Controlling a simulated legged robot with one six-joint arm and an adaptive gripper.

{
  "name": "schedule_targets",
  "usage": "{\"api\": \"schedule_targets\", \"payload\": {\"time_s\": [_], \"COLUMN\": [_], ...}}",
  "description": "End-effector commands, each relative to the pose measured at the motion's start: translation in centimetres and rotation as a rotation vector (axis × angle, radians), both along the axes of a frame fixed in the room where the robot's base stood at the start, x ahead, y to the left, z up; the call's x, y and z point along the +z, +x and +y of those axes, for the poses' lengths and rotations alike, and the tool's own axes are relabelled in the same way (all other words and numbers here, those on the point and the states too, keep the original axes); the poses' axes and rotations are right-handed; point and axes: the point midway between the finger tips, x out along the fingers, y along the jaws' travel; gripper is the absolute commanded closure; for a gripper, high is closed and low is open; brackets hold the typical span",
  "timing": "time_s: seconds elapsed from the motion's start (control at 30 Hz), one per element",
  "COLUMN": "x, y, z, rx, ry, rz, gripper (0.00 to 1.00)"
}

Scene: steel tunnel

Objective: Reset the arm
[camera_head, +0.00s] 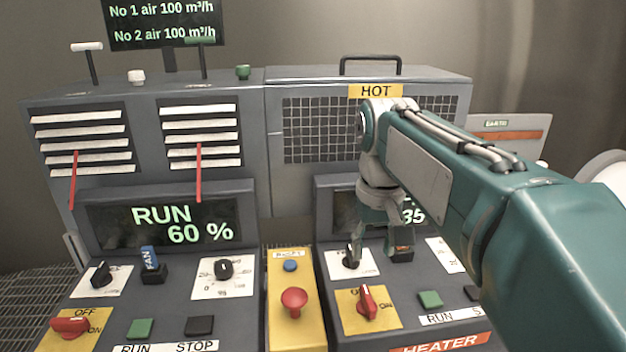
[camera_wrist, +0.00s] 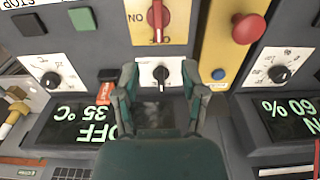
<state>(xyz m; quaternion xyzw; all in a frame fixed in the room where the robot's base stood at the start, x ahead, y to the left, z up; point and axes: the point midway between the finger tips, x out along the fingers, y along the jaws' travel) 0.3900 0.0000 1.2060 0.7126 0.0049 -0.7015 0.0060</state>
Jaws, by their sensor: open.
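My arm reaches in from the right in the head view, and my gripper (camera_head: 378,238) points down at the heater panel. In the wrist view my gripper (camera_wrist: 160,82) is open, its two fingers apart with nothing clamped between them. A black knob (camera_wrist: 161,74) on a white plate shows between the fingertips in the wrist view. The same knob (camera_head: 350,257) is beside my gripper in the head view. I cannot tell whether a finger touches it. The heater display reads 35 °C OFF upside down in the wrist view (camera_wrist: 85,118); my gripper partly hides it in the head view.
A red switch (camera_head: 367,302) on a yellow plate and a green button (camera_head: 430,299) lie near my gripper. A red mushroom button (camera_head: 293,301) is on the yellow centre strip. The fan display (camera_head: 170,222) reads RUN 60 %. A mesh cage (camera_head: 320,130) marked HOT stands behind.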

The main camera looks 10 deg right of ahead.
Motion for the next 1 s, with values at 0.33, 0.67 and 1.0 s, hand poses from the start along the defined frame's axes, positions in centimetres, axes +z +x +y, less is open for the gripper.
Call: {"api": "schedule_targets", "payload": {"time_s": [0.33, 0.67, 1.0], "x": [-3.6, -9.2, -10.2], "y": [-7.6, -13.3, -13.9], "z": [0.0, 0.1, 0.1], "rx": [-0.007, -0.014, -0.014], "ry": [0.001, 0.004, 0.005], "rz": [-0.238, -0.447, -0.476], "gripper": [0.46, 0.46, 0.46]}}
